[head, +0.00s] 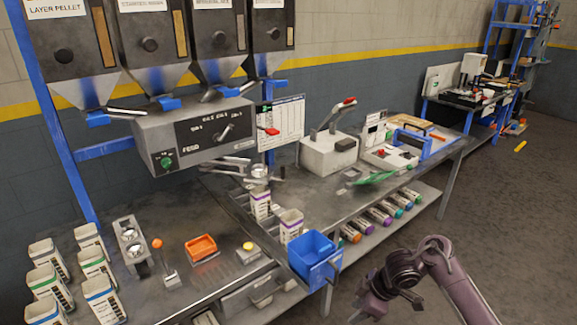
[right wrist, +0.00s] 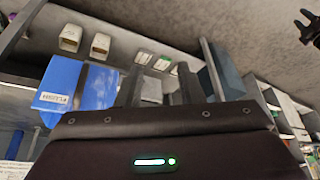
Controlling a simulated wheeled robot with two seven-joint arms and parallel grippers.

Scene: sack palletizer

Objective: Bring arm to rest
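My right arm comes in at the lower right of the head view, over the floor in front of the bench. Its gripper (head: 385,302) hangs low near the bottom edge, apart from the bench. In the right wrist view the right gripper's two dark fingers (right wrist: 158,88) stand apart with nothing seen between them. My left arm does not show in the head view. A dark pronged shape (right wrist: 306,24) at the top right of the right wrist view may be my left gripper; it is too small to tell its opening.
The steel bench (head: 215,215) lies left of my right arm. A blue bin (head: 313,258) hangs at its front edge. White sacks (head: 262,205) stand by the feed box (head: 195,135), more at lower left. Coloured tubes (head: 380,215) lie on the lower shelf.

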